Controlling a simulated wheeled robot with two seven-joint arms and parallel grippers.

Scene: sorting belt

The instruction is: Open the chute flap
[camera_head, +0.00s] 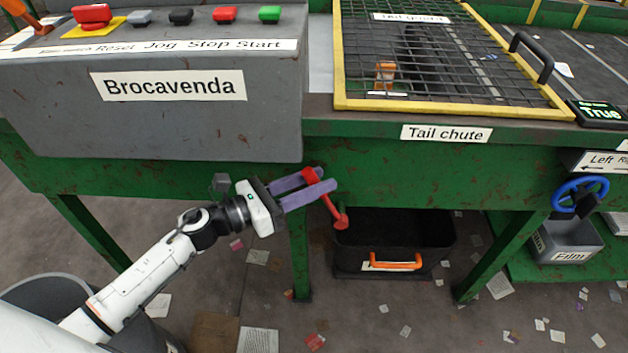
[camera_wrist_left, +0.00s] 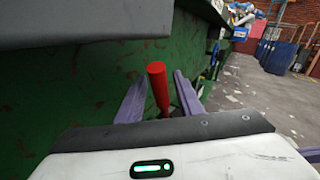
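A red lever (camera_head: 326,196) hangs at the front of the green belt frame, below the "Tail chute" label (camera_head: 446,134). It slants down to the right, to a round red end by the black bin. My left gripper (camera_head: 322,180) is at the lever's upper end, its two purple fingers on either side of it. In the left wrist view the red grip (camera_wrist_left: 158,88) stands between the fingers, with a gap visible on both sides. The gripper is open. I cannot make out the chute flap itself. My right gripper is not in view.
A black bin (camera_head: 350,262) with an orange handle stands under the chute. The grey control box (camera_head: 200,125) overhangs at the upper left. A yellow-framed mesh guard (camera_head: 455,109) covers the belt. A blue handwheel (camera_head: 580,192) is at the right. Paper scraps litter the floor.

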